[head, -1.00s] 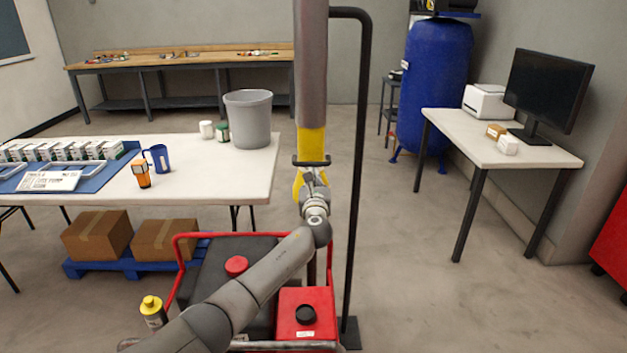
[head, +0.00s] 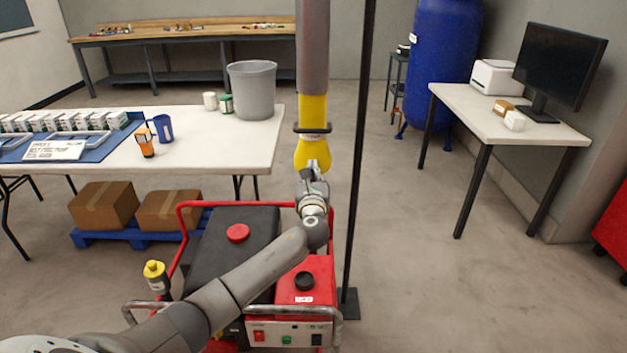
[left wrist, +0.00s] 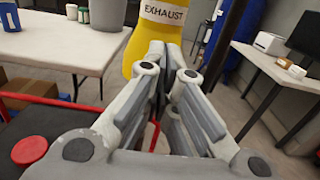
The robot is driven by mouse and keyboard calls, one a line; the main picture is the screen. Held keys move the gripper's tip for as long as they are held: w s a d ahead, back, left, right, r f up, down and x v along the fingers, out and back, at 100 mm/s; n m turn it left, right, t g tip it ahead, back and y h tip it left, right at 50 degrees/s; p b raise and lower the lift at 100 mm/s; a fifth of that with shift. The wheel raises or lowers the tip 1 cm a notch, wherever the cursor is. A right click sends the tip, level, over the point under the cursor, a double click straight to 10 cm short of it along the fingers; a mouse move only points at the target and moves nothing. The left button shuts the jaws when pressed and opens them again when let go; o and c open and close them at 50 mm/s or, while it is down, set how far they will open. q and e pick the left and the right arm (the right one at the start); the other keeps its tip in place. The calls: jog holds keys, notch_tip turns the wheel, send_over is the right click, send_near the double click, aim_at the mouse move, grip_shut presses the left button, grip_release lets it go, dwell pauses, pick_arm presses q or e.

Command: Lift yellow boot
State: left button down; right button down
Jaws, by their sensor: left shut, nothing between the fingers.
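The yellow boot (head: 313,115) hangs upright at the lower end of a thick grey hose (head: 313,50). A dark ring with a bracket crosses its middle. In the left wrist view the boot (left wrist: 138,54) shows a white band reading EXHAUST. My left gripper (head: 314,168) is at the boot's bottom end, in front of it. In the left wrist view my left gripper (left wrist: 166,48) has its fingers together with nothing between them, and they hide part of the boot. I cannot tell whether they touch it. My right gripper is not in view.
A red-framed machine (head: 300,275) stands below my left arm. A black pole (head: 358,170) rises just right of the boot. A white table (head: 215,150) with a grey bin (head: 253,90) is at left; a desk with a monitor (head: 560,62) is at right.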

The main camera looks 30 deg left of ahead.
pick_arm(q)
jog(key=shift+v, duration=1.85)
jog(key=shift+w+d, duration=0.1)
jog(key=shift+d, duration=0.1)
